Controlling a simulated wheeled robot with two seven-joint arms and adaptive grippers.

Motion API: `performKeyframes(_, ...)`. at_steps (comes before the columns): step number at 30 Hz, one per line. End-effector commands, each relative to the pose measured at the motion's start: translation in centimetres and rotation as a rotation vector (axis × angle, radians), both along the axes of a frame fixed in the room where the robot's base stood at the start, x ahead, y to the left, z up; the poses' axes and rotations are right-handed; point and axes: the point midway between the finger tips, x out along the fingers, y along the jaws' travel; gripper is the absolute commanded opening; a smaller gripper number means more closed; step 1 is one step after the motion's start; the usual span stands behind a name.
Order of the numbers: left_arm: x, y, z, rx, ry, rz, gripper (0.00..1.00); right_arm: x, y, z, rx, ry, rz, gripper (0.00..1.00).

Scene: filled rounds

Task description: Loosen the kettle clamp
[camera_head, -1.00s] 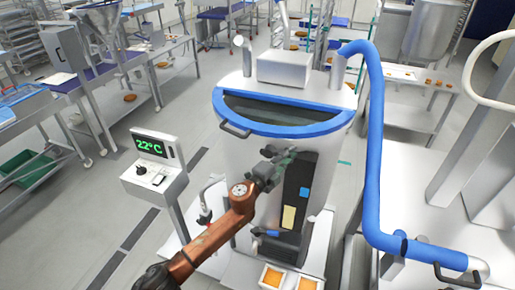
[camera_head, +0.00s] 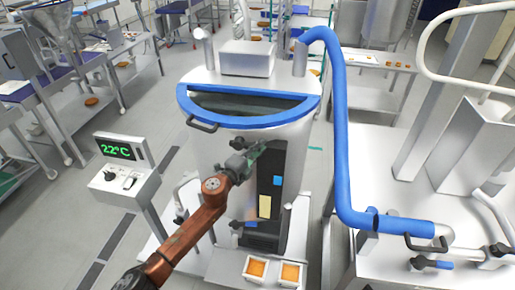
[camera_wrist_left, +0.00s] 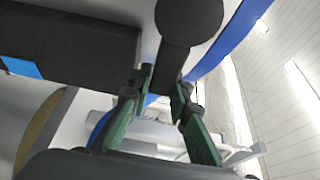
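The kettle (camera_head: 222,138) is a large steel vessel with a blue-rimmed opening. A small dark knob (camera_head: 237,143), which looks like the clamp, shows on its front beside a black panel (camera_head: 268,190). My left gripper (camera_head: 254,154) is at the kettle front, close to this knob. In the left wrist view, a black round-headed handle (camera_wrist_left: 188,18) with a narrower stem reaches down toward the gap between my green fingers (camera_wrist_left: 160,105). The fingers are apart; I cannot tell whether they touch the stem. My right gripper is not in view.
A blue pipe (camera_head: 341,140) runs down right of the kettle to a steel platform. A display post (camera_head: 124,180) reading 22°C stands left. Two small trays with orange contents (camera_head: 257,269) sit below the kettle. Grey floor is open at the lower left.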

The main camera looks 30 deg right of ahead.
Motion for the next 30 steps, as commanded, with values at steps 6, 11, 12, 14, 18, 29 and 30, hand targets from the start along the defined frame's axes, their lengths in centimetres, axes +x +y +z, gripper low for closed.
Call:
performKeyframes(6,0.1,0.1,-0.1,0.0,0.002,0.002,0.33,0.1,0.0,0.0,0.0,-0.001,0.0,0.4)
performKeyframes(11,0.0,0.0,-0.1,0.0,0.002,-0.001,0.35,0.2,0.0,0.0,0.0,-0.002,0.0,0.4)
performKeyframes(12,0.0,0.0,-0.1,0.0,0.002,-0.001,0.35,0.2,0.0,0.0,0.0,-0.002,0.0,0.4)
performKeyframes(14,0.0,0.0,-0.1,0.0,0.002,-0.001,0.35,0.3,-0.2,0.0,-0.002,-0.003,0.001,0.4)
performKeyframes(18,-0.1,0.4,0.0,0.0,0.001,0.0,0.35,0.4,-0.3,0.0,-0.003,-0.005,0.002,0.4)
performKeyframes(29,-2.5,4.9,0.0,0.0,-0.001,-0.001,0.35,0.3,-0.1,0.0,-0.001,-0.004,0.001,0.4)
performKeyframes(30,-3.0,5.5,-0.1,0.002,0.0,-0.002,0.35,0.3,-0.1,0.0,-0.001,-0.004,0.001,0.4)
